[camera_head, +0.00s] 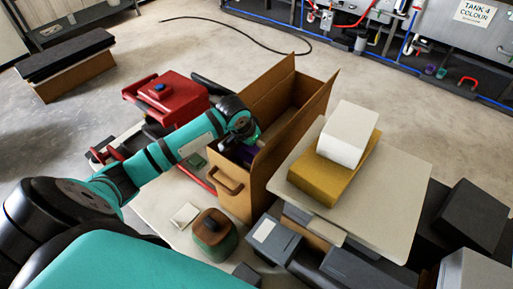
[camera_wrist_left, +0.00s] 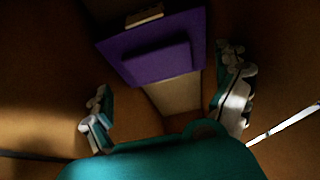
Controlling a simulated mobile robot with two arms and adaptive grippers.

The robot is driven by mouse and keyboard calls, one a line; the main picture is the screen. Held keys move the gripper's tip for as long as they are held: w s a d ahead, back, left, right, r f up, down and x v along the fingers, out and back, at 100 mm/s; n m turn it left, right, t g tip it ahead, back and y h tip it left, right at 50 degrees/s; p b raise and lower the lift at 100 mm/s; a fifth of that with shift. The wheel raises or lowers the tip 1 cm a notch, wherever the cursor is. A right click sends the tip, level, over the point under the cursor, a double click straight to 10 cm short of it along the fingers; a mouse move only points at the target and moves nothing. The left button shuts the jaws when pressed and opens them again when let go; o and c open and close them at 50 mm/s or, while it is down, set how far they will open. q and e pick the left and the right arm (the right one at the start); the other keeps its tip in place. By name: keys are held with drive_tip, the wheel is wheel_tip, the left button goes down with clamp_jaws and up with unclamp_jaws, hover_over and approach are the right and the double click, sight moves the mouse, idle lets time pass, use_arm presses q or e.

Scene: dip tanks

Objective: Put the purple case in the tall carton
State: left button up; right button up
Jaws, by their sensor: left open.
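The tall carton (camera_head: 236,199) is a brown open-topped box with a handle on its near end, standing in the middle of the head view. My left arm reaches over its left wall, and the left gripper is inside the carton, mostly hidden in the head view. In the left wrist view, the purple case (camera_wrist_left: 150,47) lies inside brown walls just beyond the gripper. My left gripper (camera_wrist_left: 168,112) is open, with its two fingers apart and the case beyond them. I cannot tell whether a finger touches it. My right gripper is not in view.
A white box (camera_head: 348,133) sits on a yellow box (camera_head: 331,178) on a pale board right of the carton. A red case (camera_head: 166,98) stands to the left. A brown-and-green container (camera_head: 214,236) and grey boxes (camera_head: 272,240) crowd the near side.

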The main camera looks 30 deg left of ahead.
use_arm(q)
drive_tip(key=v, duration=0.9)
drive_tip(key=shift+s+r, duration=0.15)
drive_tip(key=shift+r, duration=0.05)
